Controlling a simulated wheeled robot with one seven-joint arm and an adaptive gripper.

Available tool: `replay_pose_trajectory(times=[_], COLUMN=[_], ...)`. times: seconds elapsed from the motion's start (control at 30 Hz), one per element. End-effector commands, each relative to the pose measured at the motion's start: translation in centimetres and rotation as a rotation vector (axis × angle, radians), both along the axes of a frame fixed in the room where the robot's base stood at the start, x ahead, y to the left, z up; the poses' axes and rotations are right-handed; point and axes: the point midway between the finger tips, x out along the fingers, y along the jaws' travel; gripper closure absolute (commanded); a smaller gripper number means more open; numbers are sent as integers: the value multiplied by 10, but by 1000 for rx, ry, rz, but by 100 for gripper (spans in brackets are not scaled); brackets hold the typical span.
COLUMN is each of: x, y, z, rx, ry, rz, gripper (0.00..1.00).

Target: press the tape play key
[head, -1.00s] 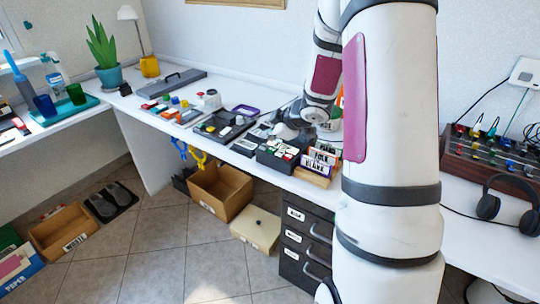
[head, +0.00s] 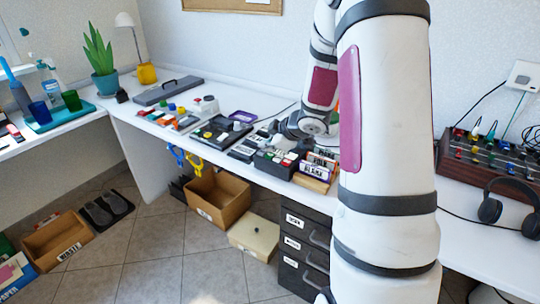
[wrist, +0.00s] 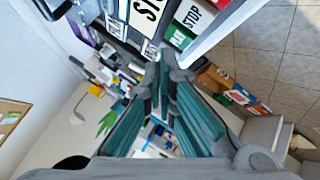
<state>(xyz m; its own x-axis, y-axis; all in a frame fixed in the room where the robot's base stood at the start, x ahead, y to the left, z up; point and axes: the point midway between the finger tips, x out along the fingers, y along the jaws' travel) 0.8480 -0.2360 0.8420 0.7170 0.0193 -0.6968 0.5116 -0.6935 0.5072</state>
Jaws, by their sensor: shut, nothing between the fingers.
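My gripper (head: 275,128) hangs over the row of devices on the white desk, just above and behind a dark key box (head: 272,166) with white, red and green keys. In the wrist view my gripper (wrist: 162,65) is shut and empty, its teal-lined fingers together. Near the fingertips in that view are a green key (wrist: 179,38), a white STOP label (wrist: 192,16) and a larger white label (wrist: 148,12), partly cut off. I cannot tell which key is the tape play key. I see no clear contact between the fingertips and a key.
Labelled cards (head: 318,166) stand right of the key box. Left along the desk are a dark device (head: 220,132), a purple-rimmed item (head: 243,117) and a grey case (head: 168,91). A mixer (head: 480,155) and headphones (head: 507,203) lie right, beyond my arm.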

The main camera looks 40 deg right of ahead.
Motion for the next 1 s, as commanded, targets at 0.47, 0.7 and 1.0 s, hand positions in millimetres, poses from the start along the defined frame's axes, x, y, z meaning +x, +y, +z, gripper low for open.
replay_pose_trajectory(times=[0.47, 0.7, 1.0], x=[0, 0, 0], y=[0, 0, 0], z=[0, -1, -9], rx=[0, 0, 0], ry=[0, 0, 0], rz=[0, 0, 0], gripper=[100, 100, 100])
